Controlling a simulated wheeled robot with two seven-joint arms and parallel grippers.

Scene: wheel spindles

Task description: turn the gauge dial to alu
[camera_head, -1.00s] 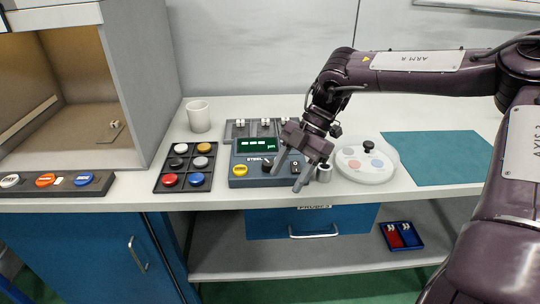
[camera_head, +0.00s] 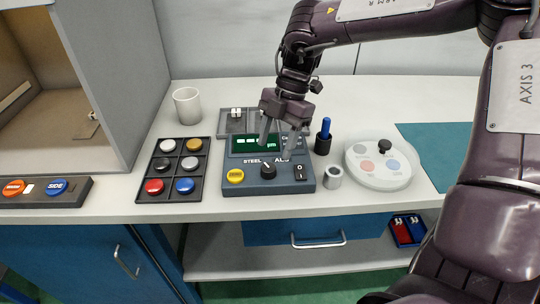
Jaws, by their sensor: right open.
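The gauge (camera_head: 297,184) is a dark blue-grey box with a green display (camera_head: 252,145). Its round black dial (camera_head: 268,172) is in full view, between the printed words STEEL on the left and ALU on the right. The dial's pale mark is too small for me to read its direction surely. My right gripper (camera_head: 279,138) points down over the display, behind the dial. Its two fingers are apart, with nothing between them, and they hide part of the display. My left gripper is not in view.
A yellow button (camera_head: 235,176) and a rocker switch (camera_head: 299,172) flank the dial. A metal cylinder (camera_head: 333,176), a blue-handled tool (camera_head: 324,135) and a white round dish (camera_head: 377,167) stand to the right. A tray of coloured discs (camera_head: 173,170) lies left.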

